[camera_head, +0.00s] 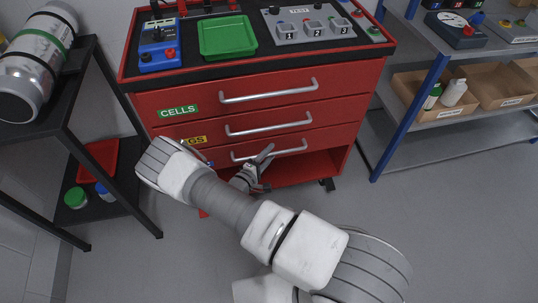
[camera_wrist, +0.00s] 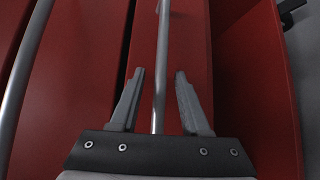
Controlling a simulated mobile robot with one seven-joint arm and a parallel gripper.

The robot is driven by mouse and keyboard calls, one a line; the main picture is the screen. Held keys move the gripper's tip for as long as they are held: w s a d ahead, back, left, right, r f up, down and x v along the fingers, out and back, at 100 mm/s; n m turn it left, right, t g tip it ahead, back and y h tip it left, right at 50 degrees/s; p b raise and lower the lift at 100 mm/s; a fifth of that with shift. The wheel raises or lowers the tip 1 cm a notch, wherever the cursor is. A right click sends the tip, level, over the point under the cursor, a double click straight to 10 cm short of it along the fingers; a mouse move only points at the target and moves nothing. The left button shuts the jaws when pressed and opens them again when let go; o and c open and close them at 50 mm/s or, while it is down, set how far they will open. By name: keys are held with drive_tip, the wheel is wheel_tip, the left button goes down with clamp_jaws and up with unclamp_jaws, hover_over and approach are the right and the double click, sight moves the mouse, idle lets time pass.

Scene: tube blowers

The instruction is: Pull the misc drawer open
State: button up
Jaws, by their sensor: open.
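The red cabinet has three stacked drawers with silver bar handles. The lowest drawer (camera_head: 325,137) has a blue label mostly hidden behind my arm, so its text cannot be read. Its handle (camera_head: 292,151) runs across the front, and the drawer looks closed. My gripper (camera_head: 266,165) is at this handle, its fingers open. In the wrist view, the handle bar (camera_wrist: 162,50) passes lengthwise between the two spread fingers of my gripper (camera_wrist: 160,73), with a gap on each side. I see no grip on the bar.
Above are the CELLS drawer (camera_head: 179,111) and a drawer with a yellow label (camera_head: 194,140). An open red compartment (camera_head: 310,168) lies below. A black shelf rack (camera_head: 95,130) stands left and a blue-posted shelf (camera_head: 408,90) right. The floor in front is clear.

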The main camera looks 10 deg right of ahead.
clamp_jaws()
idle(0.3)
idle(1.2)
